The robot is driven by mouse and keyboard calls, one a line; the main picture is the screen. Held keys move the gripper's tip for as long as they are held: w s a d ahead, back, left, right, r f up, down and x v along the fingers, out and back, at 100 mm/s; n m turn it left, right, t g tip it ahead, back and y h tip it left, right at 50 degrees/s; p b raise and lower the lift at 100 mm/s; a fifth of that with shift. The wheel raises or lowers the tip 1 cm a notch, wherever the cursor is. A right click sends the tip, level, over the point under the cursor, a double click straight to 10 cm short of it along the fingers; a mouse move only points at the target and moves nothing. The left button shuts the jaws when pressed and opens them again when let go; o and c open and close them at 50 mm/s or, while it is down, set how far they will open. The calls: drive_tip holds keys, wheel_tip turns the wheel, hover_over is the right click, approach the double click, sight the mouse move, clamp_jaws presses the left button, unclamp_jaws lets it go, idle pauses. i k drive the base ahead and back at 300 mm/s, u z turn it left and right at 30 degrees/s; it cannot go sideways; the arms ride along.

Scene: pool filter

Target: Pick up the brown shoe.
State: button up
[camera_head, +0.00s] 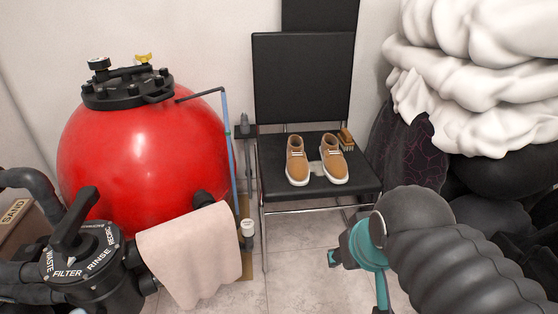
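Two tan-brown high-top shoes with white soles and laces stand upright side by side on the black chair seat (275,189). The left shoe (297,160) and the right shoe (333,160) both have their toes toward me. Their lower edges look to rest on the seat. My gripper (357,279), with teal parts at the end of my dark ribbed arm, is in front of the chair, below and to the right of the shoes. Its finger parts appear spread, with only floor seen between them. It is apart from both shoes.
A wooden brush (346,139) lies behind the right shoe. A big red filter tank (140,155), a black valve (85,255) and a hanging pink towel (193,255) fill the left. White billowy fabric (475,75) hangs at right. Tile floor (300,265) is open before the chair.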

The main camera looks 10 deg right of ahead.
sight(298, 170)
drive_tip(key=z, duration=0.1)
drive_tip(key=i, duration=0.95)
drive_tip(key=u, duration=0.65)
